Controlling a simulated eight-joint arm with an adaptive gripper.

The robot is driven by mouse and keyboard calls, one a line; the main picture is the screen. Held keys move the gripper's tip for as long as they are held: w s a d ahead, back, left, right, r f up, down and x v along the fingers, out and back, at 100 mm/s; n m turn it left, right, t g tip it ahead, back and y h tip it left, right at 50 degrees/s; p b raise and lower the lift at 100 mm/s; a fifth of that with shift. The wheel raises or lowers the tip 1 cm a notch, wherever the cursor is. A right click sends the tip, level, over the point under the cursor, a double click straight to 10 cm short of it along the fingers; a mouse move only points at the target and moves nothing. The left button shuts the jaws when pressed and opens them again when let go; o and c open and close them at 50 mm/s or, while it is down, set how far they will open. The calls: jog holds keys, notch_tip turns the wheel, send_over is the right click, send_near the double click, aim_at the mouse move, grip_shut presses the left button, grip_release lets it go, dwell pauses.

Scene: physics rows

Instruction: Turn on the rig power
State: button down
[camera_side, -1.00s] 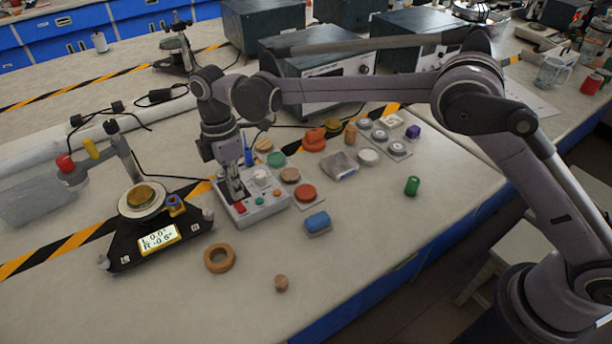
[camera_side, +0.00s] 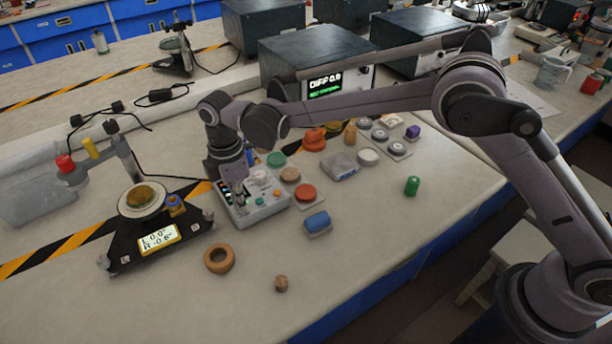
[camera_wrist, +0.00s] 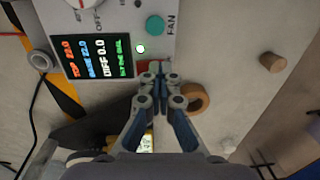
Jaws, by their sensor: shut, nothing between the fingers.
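The grey control box (camera_side: 268,210) stands on the bench in the side view, and its panel (camera_wrist: 118,30) fills the upper left of the wrist view. Its screen (camera_wrist: 97,58) is lit with coloured readings, including "DIFF 0.0". A teal button (camera_wrist: 155,25) is marked FAN. My gripper (camera_side: 239,199) is shut and empty, low over the box's front-left part. In the wrist view its fingertips (camera_wrist: 153,68) overlap a red switch (camera_wrist: 142,67), partly hidden; I cannot tell whether they touch it.
The black balance-like stand (camera_side: 190,229) is close left of the box. A wooden ring (camera_side: 219,258), a small cork (camera_side: 281,283) and a blue block (camera_side: 317,222) lie in front. Discs, including a red one (camera_side: 305,192), crowd the right. The front bench is mostly clear.

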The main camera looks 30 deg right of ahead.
jog(key=shift+w, duration=0.15)
jog(key=shift+w+r, duration=0.15)
jog(key=shift+w, duration=0.55)
jog(key=shift+r, duration=0.1)
notch_tip(320, 180, up, 14)
jog(key=s, duration=0.1)
jog(key=shift+s, duration=0.4)
jog(key=shift+d, duration=0.1)
